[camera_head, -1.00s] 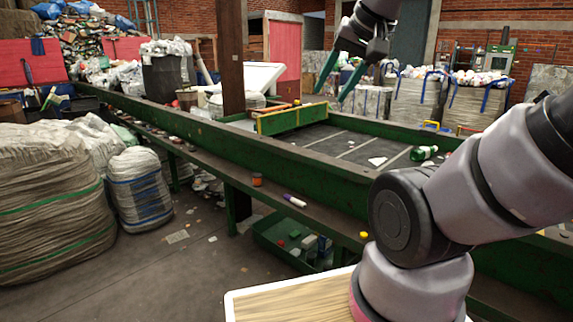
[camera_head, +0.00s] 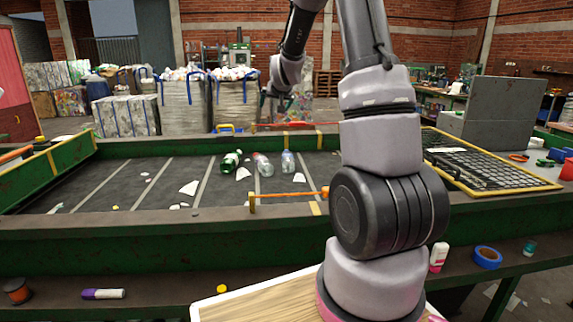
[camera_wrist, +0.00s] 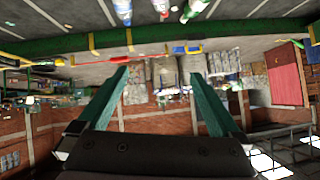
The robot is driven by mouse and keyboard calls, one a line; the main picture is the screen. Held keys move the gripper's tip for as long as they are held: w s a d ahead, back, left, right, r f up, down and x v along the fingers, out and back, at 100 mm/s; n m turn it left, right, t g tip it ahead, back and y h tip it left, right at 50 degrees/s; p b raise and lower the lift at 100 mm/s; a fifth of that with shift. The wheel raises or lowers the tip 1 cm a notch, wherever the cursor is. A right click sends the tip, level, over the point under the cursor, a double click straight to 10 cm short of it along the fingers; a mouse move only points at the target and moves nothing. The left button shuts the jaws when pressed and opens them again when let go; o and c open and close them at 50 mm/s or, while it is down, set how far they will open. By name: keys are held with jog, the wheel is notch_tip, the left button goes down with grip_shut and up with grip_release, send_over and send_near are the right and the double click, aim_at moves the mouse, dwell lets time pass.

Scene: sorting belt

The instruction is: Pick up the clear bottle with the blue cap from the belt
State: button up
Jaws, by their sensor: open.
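In the head view a clear, bluish bottle (camera_head: 288,162) stands or lies on the dark belt (camera_head: 110,180); its cap is too small to make out surely. To its left are another clear bottle with reddish parts (camera_head: 263,165) and a green bottle (camera_head: 231,161). In the wrist view, which looks upside down, the bluish bottle (camera_wrist: 122,10) is at the top edge, partly cut off. My gripper (camera_head: 276,103) is raised beyond the belt's far side, apart from the bottles. Its two green fingers (camera_wrist: 158,75) are spread with nothing between them.
White scraps (camera_head: 189,187) lie around the bottles. An orange bar (camera_head: 290,195) crosses near the belt's front, and the green side rail (camera_head: 120,245) runs before it. A mesh tray (camera_head: 490,165) and grey box (camera_head: 500,115) stand right. Full sacks (camera_head: 185,100) stand behind.

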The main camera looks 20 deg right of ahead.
jog(key=w+d+f+t+h, duration=0.1)
jog(key=w+d+f, duration=0.25)
jog(key=f, duration=0.35)
jog(key=w+d+f+h, duration=0.1)
jog(key=w+d+f, duration=0.2)
jog(key=w+f, duration=0.3)
jog(key=t+h, duration=0.1)
send_near(289, 162)
jog(key=x, duration=0.3)
jog(key=shift+w+r, duration=0.2)
jog(key=shift+w, duration=0.35)
jog(key=x, duration=0.4)
jog(key=shift+w+d+f, duration=0.1)
jog(key=shift+w+f, duration=0.05)
jog(key=shift+f, duration=0.3)
jog(key=shift+x, duration=3.2)
jog(key=shift+f, duration=0.1)
jog(key=c, duration=1.2)
